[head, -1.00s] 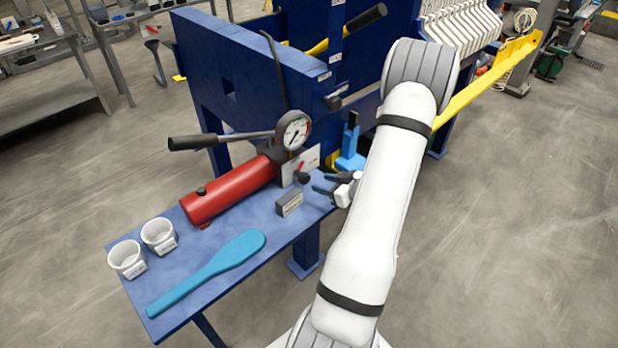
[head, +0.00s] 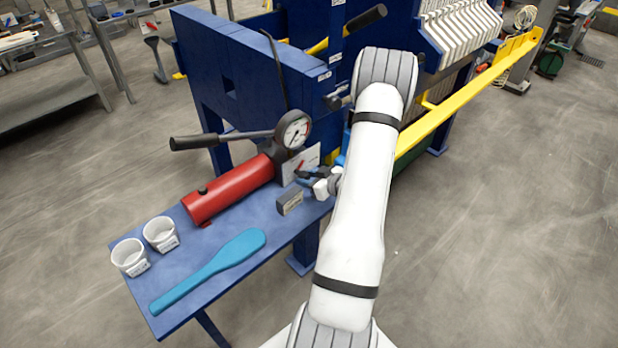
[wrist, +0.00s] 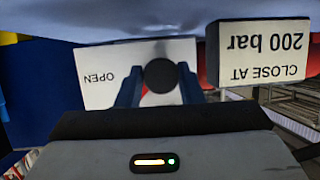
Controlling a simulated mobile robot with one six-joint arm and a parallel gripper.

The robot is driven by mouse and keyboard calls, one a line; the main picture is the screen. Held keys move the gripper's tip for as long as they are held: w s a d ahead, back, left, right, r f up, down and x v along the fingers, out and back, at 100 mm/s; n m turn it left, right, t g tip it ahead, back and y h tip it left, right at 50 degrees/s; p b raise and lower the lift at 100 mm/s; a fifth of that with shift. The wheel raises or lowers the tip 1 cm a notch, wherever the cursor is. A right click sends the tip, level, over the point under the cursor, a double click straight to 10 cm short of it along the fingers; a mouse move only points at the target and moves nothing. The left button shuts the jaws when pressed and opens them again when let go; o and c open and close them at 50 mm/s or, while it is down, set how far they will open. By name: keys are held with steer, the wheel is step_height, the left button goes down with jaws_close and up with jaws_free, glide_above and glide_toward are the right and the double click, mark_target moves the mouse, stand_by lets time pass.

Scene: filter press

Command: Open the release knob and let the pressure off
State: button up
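The release knob (wrist: 160,76) is a round black knob with a red pointer, in front of a white plate (wrist: 95,88) marked OPEN, upside down in the wrist view. My gripper (wrist: 160,85) has one blue finger on each side of the knob, with what look like narrow gaps, so it seems open around it. In the head view my gripper (head: 306,176) is at the plate's lower front, and the knob is mostly hidden there. The red hand pump (head: 230,190) lies on the blue bench with its gauge (head: 294,131) above; the needle's reading is too small to tell.
A small block labelled CLOSE AT 200 bar (wrist: 263,55) stands close beside the fingers; it also shows in the head view (head: 290,201). The pump's lever (head: 220,140) extends left. Two white cups (head: 129,257) and a blue paddle (head: 210,272) lie on the bench.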

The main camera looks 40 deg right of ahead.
steer(key=c, duration=0.3)
steer(key=shift+d, duration=0.1)
steer(key=shift+c, duration=0.4)
steer(key=shift+m+y+p, duration=0.45)
steer(key=shift+m+y, duration=0.25)
steer(key=shift+m, duration=0.3)
steer(key=shift+f+m+t+y, duration=0.15)
steer(key=shift+m+t+y, duration=0.15)
steer(key=shift+m+y, duration=1)
steer(key=shift+m, duration=0.4)
